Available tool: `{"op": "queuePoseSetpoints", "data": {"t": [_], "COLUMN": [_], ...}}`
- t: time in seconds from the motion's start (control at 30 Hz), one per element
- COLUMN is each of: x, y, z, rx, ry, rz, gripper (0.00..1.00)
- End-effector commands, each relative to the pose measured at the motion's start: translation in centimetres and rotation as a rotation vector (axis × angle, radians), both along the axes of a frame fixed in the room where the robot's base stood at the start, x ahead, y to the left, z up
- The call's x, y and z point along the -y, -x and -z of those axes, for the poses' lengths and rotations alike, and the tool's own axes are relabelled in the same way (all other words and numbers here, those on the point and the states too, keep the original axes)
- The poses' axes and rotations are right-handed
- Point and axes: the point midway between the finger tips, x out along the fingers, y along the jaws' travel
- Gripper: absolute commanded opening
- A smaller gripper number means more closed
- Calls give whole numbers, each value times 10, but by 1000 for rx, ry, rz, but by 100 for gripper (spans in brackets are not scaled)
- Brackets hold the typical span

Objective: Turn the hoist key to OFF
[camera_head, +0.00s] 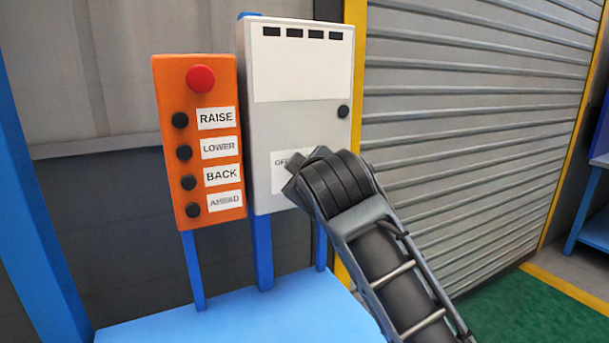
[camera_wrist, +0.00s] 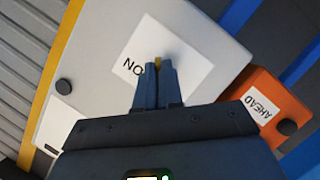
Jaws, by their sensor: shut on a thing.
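The hoist key shows only as a small yellow piece (camera_wrist: 158,61) between my fingertips in the wrist view. My gripper (camera_wrist: 158,70) is shut on it, in front of the white label (camera_wrist: 185,42) on the grey box. Beside the fingers I read "ON", rotated in this view. The key's exact angle is hidden by the fingers. In the head view my gripper (camera_head: 298,172) is at the lower part of the grey box (camera_head: 295,122). It covers the key and much of the label (camera_head: 280,160), where "OF" shows at the left.
An orange panel (camera_head: 215,160) stands close to the left of the box. It has a red button (camera_head: 201,78) and black buttons labelled RAISE, LOWER, BACK and AHEAD. A black knob (camera_head: 343,111) is on the box's right side. A blue table (camera_head: 245,318) lies below.

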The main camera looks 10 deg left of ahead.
Motion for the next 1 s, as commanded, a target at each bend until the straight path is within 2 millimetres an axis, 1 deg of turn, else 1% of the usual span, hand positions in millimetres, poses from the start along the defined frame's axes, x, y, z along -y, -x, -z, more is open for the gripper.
{"op": "queuePoseSetpoints", "data": {"t": [0.1,0.13,0.37,0.67,0.77,1.0], "x": [0,0,0,1,3,14], "y": [0,0,0,2,10,45], "z": [2,2,1,0,-2,-12], "rx": [-4,-4,-2,-1,1,0], "ry": [0,0,0,-1,-2,-3], "rz": [0,0,0,0,-1,-1], "gripper": [0,9,31,32,32,32]}}
